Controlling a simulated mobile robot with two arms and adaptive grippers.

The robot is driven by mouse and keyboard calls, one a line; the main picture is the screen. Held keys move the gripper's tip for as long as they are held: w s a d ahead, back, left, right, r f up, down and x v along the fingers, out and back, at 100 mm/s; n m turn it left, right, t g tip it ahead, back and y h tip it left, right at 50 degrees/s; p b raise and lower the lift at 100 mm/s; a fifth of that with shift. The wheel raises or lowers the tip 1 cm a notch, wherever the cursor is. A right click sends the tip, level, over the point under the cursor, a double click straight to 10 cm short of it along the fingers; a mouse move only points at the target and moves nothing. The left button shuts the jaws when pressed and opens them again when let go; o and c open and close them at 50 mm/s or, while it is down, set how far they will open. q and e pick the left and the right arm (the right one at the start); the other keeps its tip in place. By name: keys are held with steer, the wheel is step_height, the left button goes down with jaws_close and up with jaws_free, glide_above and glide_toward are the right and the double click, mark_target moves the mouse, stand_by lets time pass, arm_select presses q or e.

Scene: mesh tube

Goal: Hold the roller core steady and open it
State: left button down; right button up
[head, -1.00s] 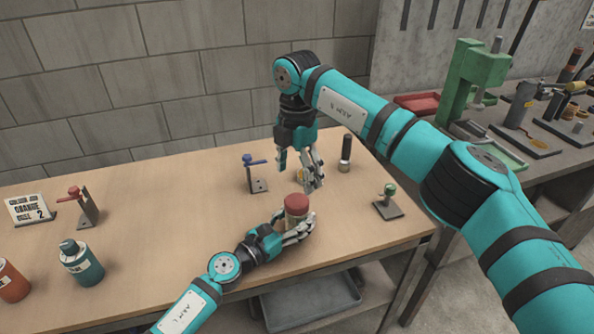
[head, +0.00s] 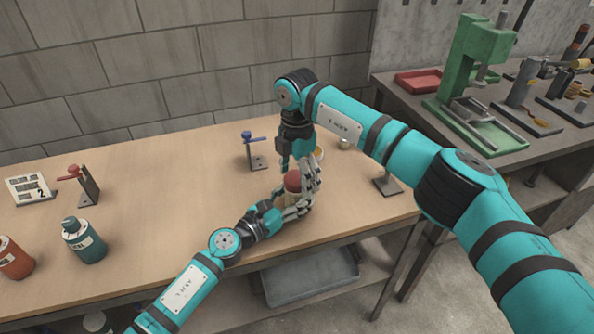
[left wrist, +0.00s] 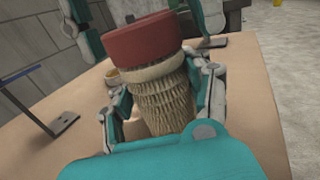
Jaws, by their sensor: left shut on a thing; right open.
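The roller core is a tan, ribbed mesh tube (left wrist: 165,100) with a red cap (left wrist: 142,38) on top. It stands near the table's front edge, where the red cap (head: 292,181) shows in the head view. My left gripper (head: 286,210) is shut on the tube below the cap, one finger on each side in the left wrist view. My right gripper (head: 298,181) points down, open, with its fingers on opposite sides of the cap. Contact between these fingers and the cap cannot be told. Most of the tube is hidden by fingers in the head view.
A stand with a blue lever (head: 254,150) is behind the core. A red-lever stand (head: 86,186), a sign (head: 30,190), a teal bottle (head: 84,240) and an orange bottle (head: 14,258) are at left. My right arm partly covers a stand (head: 387,185) at right.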

steer(key=c, duration=1.2)
steer(key=n, duration=0.6)
steer(key=shift+w, duration=0.1)
steer(key=n, duration=0.7)
steer(key=shift+a+r, duration=0.1)
steer(key=shift+a, duration=0.05)
steer(key=n, duration=1.1)
steer(key=shift+n, duration=0.4)
steer(key=n, duration=0.4)
steer(key=shift+r, duration=0.15)
